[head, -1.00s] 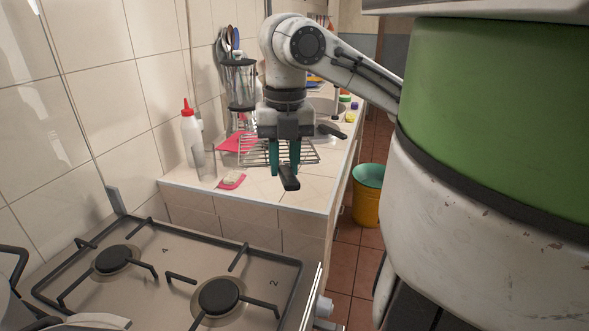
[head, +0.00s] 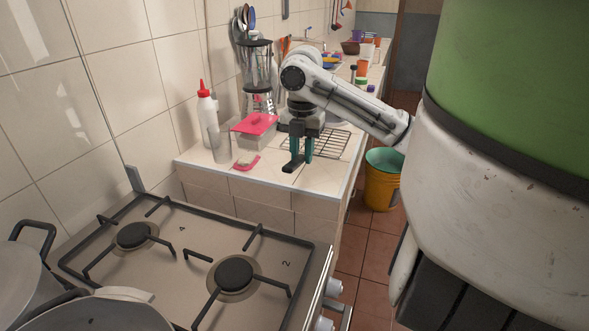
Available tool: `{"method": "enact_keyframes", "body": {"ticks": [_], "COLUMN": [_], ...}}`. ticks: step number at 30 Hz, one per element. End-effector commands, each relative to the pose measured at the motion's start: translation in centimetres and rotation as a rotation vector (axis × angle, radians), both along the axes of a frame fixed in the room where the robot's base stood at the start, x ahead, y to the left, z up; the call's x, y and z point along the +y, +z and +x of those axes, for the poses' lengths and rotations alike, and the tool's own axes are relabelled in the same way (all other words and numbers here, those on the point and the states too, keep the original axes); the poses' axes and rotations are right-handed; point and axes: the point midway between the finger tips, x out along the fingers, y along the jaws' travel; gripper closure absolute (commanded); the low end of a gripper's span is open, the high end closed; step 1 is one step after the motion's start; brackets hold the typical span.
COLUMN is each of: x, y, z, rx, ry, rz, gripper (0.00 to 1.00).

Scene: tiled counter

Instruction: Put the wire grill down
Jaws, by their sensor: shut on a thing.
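The wire grill (head: 325,143) is a flat rack of thin metal rods over the tiled counter. A black piece that looks like its handle (head: 292,163) points toward the front edge. My gripper (head: 302,150) points down, its teal fingers shut on the grill at this handle end. The grill looks level and at or very close to the counter top; I cannot tell whether it touches. My gripper and arm hide part of it.
A clear box with a pink lid (head: 255,124), a glass (head: 219,147), a white bottle with a red cap (head: 208,120) and a pink sponge dish (head: 246,162) stand left of the grill. The blender (head: 258,75) is behind. The gas hob (head: 190,255) is in front.

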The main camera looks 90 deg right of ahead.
Motion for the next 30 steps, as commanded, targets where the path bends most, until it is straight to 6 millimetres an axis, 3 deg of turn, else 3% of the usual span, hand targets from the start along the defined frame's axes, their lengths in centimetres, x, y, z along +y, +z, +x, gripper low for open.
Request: {"method": "enact_keyframes", "body": {"ticks": [6,13,19,30], "x": [-1.4,-2.1,-2.1,-2.1], "y": [-2.2,-3.6,-6.3,-6.8], "z": [1.4,2.2,2.1,2.1], "rx": [0.000,0.000,-0.001,-0.001], "ry": [-0.002,0.000,-0.001,0.000], "rz": [-0.002,-0.001,-0.001,-0.002], "gripper": [1.00,1.00,1.00,1.00]}}
